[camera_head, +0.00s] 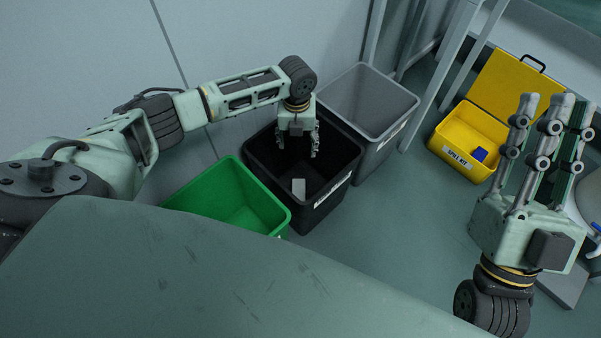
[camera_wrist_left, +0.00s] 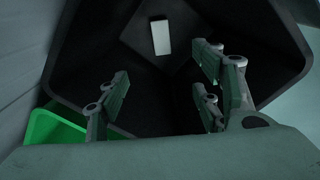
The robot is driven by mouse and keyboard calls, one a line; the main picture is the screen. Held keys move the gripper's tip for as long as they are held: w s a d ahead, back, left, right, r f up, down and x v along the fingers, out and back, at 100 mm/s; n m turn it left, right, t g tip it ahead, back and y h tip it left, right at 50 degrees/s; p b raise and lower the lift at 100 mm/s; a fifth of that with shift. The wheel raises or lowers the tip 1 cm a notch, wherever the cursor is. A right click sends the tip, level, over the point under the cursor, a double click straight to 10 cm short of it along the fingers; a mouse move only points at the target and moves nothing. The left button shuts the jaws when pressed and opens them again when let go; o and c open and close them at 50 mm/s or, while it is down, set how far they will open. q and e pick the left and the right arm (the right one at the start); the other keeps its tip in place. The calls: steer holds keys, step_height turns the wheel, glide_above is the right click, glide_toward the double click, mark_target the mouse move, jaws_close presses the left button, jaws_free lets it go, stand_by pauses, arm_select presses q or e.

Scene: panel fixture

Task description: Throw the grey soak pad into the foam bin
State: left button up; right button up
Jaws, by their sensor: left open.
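A small light-grey block, which looks like the soak pad (camera_head: 298,188), lies inside the black bin (camera_head: 262,152). The left wrist view shows the pad (camera_wrist_left: 160,37) at the bottom of the bin, apart from my fingers. My left gripper (camera_head: 298,150) points down into the mouth of the black bin, open and empty. It also shows in the left wrist view (camera_wrist_left: 160,95) with its fingers spread. The black bin has a white label I cannot read, so I cannot tell whether it is the foam bin. My right gripper (camera_head: 546,112) points up at the right, fingers apart and empty.
A green bin (camera_head: 205,186) stands left of the black bin and a grey bin (camera_head: 395,103) right of it. An open yellow spill kit box (camera_head: 440,150) holding a blue item (camera_head: 479,154) is further right. Metal frame legs (camera_head: 437,72) stand between. Open floor lies in front.

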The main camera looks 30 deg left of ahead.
arm_select(q)
step_height(320, 180, up, 12)
stand_by(0.4)
stand_by(0.3)
